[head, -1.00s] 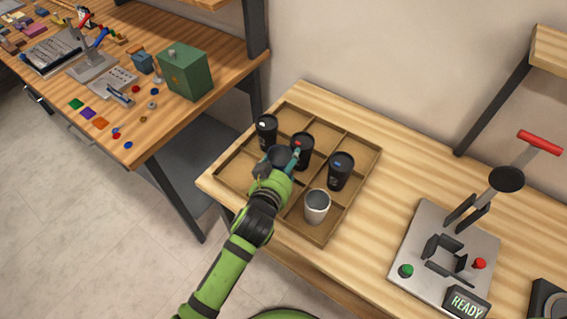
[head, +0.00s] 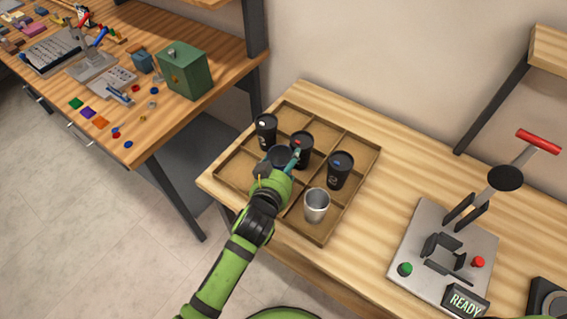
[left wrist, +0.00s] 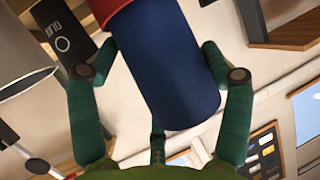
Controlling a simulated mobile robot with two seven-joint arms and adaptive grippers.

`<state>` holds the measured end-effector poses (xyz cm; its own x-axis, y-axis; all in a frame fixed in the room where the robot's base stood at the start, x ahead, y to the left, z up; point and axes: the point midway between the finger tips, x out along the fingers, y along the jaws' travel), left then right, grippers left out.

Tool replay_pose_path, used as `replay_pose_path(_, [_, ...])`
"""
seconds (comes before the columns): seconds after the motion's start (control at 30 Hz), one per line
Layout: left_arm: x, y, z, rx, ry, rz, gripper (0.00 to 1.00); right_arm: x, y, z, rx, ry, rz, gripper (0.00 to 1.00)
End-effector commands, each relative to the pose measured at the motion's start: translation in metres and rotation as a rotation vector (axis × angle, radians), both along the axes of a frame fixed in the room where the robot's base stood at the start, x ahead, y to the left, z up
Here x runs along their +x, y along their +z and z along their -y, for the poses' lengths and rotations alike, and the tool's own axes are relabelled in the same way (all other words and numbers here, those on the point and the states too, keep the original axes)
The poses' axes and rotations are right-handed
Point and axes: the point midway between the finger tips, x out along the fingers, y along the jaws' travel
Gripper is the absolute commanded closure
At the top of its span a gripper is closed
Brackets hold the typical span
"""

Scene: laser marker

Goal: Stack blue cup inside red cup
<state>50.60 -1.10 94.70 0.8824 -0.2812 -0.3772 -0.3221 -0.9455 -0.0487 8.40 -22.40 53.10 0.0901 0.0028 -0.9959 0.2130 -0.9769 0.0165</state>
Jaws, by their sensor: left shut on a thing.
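The dark blue cup (head: 281,157) is between the fingers of my left gripper (head: 279,162), low over the tray. The red cup (left wrist: 110,8) shows only as a red band at the blue cup's far end, against the picture's top edge. The blue cup appears to reach into it; how deep I cannot tell. In the head view my arm and gripper hide the red cup. My right gripper is not in view.
The divided wooden tray (head: 236,171) holds black lidded cups with a white (head: 266,130), a red (head: 301,148) and a blue mark (head: 340,170), close to my gripper. A metallic cup (head: 316,206) stands at the front. A press machine (head: 445,250) is at right.

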Motion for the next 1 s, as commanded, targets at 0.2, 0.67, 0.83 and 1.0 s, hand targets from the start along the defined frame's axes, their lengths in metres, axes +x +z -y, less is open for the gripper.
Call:
replay_pose_path(0.2, [0.0002,-0.0004,0.0,-0.001,0.0,0.002,0.34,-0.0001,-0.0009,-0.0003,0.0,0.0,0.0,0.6])
replay_pose_path(0.67, [0.0001,-0.0036,-0.0001,0.0,0.0,0.001,0.0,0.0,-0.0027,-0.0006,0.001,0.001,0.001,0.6])
replay_pose_path(0.83, [-0.0002,-0.0045,-0.0003,0.0,0.0,-0.001,0.0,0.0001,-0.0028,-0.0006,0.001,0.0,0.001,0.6])
replay_pose_path(1.0, [-0.0001,-0.0023,-0.0003,0.0,0.0,-0.001,0.0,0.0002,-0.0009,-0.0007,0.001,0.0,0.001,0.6])
